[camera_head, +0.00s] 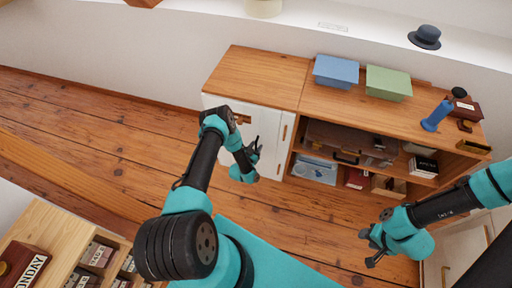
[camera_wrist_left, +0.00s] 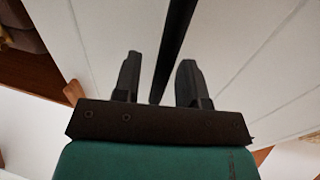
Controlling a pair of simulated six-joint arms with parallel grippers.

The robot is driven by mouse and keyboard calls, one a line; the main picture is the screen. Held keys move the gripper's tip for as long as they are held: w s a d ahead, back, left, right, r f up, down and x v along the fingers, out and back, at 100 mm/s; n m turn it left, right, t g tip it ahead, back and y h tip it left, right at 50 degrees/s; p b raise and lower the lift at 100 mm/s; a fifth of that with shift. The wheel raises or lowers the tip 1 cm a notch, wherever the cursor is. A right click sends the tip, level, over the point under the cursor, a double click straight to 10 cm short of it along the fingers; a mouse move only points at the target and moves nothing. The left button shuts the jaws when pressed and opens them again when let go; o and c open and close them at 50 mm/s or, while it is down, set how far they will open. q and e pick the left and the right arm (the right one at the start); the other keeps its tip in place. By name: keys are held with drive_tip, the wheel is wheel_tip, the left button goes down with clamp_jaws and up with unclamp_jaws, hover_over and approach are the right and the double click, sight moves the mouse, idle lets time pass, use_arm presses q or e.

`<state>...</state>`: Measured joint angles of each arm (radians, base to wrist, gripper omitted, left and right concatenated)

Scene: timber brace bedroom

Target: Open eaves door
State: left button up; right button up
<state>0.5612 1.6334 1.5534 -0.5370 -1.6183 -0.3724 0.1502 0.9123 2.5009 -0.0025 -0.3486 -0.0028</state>
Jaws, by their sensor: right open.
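A white door (camera_head: 268,131) fronts the left part of the low wooden cabinet and appears closed; I cannot be sure that it is the eaves door. My left gripper (camera_head: 257,151) is in front of this door. In the left wrist view its two fingers (camera_wrist_left: 159,82) are apart, with white panelling (camera_wrist_left: 245,45) behind them. A dark upright bar or gap (camera_wrist_left: 174,45) shows between the fingers; I cannot tell which, nor whether they touch it. My right gripper (camera_head: 370,247) is open and empty over the floor at lower right.
Open cabinet shelves (camera_head: 340,155) hold boxes and a case. A blue box (camera_head: 336,70), a green box (camera_head: 388,83) and a blue bottle (camera_head: 437,115) stand on top. A pale panel with a handle (camera_head: 445,274) is at lower right. A wooden rack (camera_head: 45,228) is at lower left.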

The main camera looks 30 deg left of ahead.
use_arm(q)
drive_tip(key=shift+c, duration=0.5)
clamp_jaws()
drive_tip(key=shift+s, duration=0.2)
